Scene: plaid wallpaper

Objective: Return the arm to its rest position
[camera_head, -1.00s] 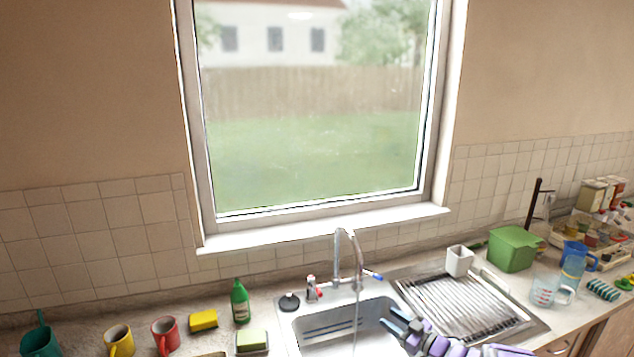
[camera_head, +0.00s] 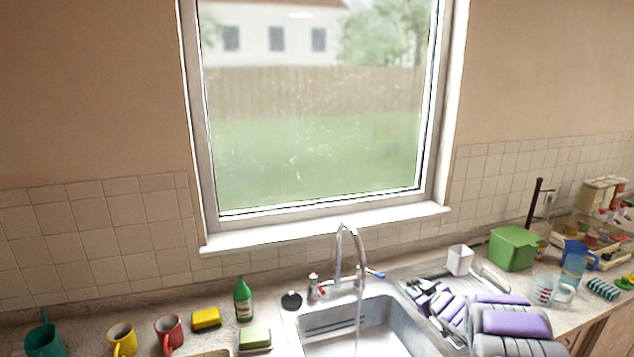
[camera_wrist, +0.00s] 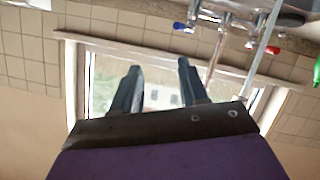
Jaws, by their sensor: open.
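My arm (camera_head: 512,322), with purple and grey links, is folded over the drainboard right of the sink in the head view. My gripper (camera_wrist: 160,70) shows in the wrist view with its two dark fingers spread apart and nothing between them. Its fingers point towards the window, which appears upside down there. In the head view the gripper end is small and partly hidden among the arm links, above the drainboard.
The sink (camera_head: 352,336) has a running tap (camera_head: 345,245). A green bottle (camera_head: 242,300), yellow sponge (camera_head: 206,318) and mugs stand left of it. A white cup (camera_head: 459,260), green box (camera_head: 513,248) and blue pitcher (camera_head: 575,262) stand near the arm.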

